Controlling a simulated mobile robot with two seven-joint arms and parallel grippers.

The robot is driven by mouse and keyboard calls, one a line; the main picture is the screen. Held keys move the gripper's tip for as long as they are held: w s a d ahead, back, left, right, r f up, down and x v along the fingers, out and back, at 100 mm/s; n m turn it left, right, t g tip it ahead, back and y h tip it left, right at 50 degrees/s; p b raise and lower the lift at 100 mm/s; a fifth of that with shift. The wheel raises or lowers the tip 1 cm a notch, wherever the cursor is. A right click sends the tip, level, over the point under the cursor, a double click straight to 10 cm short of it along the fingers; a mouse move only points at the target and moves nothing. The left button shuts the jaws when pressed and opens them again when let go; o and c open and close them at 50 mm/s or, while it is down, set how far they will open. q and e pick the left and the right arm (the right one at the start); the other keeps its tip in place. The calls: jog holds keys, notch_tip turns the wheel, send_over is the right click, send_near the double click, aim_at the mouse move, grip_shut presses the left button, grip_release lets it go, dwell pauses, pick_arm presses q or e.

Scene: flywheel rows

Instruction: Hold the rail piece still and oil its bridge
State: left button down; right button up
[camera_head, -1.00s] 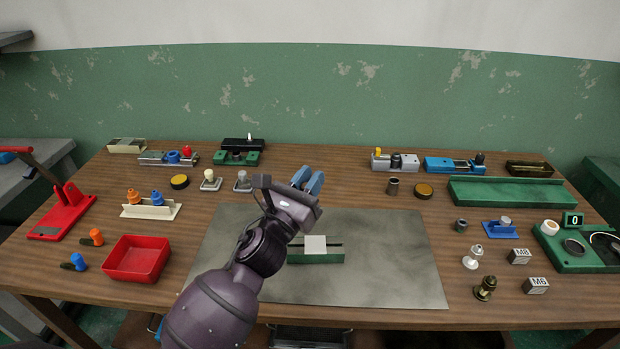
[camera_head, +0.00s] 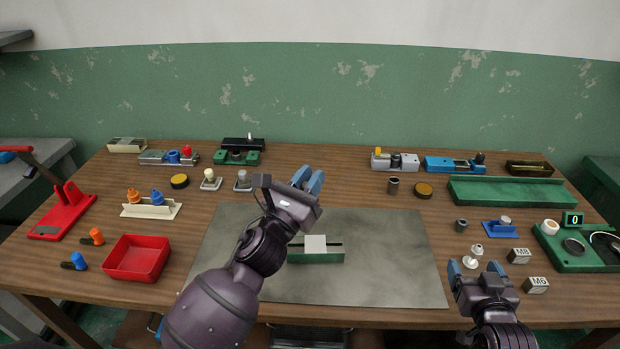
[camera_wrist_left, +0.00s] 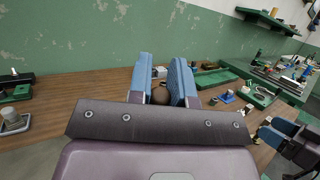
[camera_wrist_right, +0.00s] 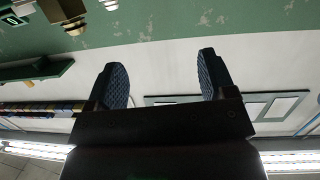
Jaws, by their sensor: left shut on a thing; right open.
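A green rail piece (camera_head: 316,258) with a dark slot and a pale square block (camera_head: 315,244) across it lies on the grey mat. I take the pale block as its bridge. My left gripper (camera_head: 308,182) is above and behind it in the picture, apart from it in the head view. In the left wrist view its blue fingers (camera_wrist_left: 162,90) are shut on a small brown rounded thing (camera_wrist_left: 160,96), mostly hidden; I cannot tell what it is. My right gripper (camera_head: 474,270) is open and empty over the front right of the table. It points at the wall in its wrist view (camera_wrist_right: 165,85).
The grey mat (camera_head: 390,270) is clear right of the rail piece. A red tray (camera_head: 137,259) and a cream stand (camera_head: 150,211) with orange and blue bottles are at left. A white flanged part (camera_head: 473,257) and metal blocks (camera_head: 537,285) are near my right gripper.

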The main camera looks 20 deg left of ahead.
jog(key=w+a+r+n+g+y, duration=0.25)
jog(key=w+a+r+n, duration=0.35)
jog(key=a, duration=0.5)
jog(key=w+a+r+n+g+y, duration=0.2)
jog(key=w+a+r+g, duration=0.15)
jog(key=w+a, duration=0.6)
jog(key=n+g+h, duration=0.2)
jog(key=n+g, duration=0.9)
jog(key=g, duration=0.1)
send_near(315, 249)
jog(key=w+d+f, duration=0.2)
jog(key=w+d, duration=0.2)
jog(key=d, duration=0.1)
jog(key=shift+y, duration=0.25)
jog(key=shift+s+x, duration=0.1)
jog(key=shift+x, duration=2.05)
jog(key=shift+s+x, duration=0.15)
jog(key=shift+x, duration=2)
jog(key=shift+a+r, duration=0.1)
jog(key=c, duration=0.7)
jog(key=shift+o, duration=0.2)
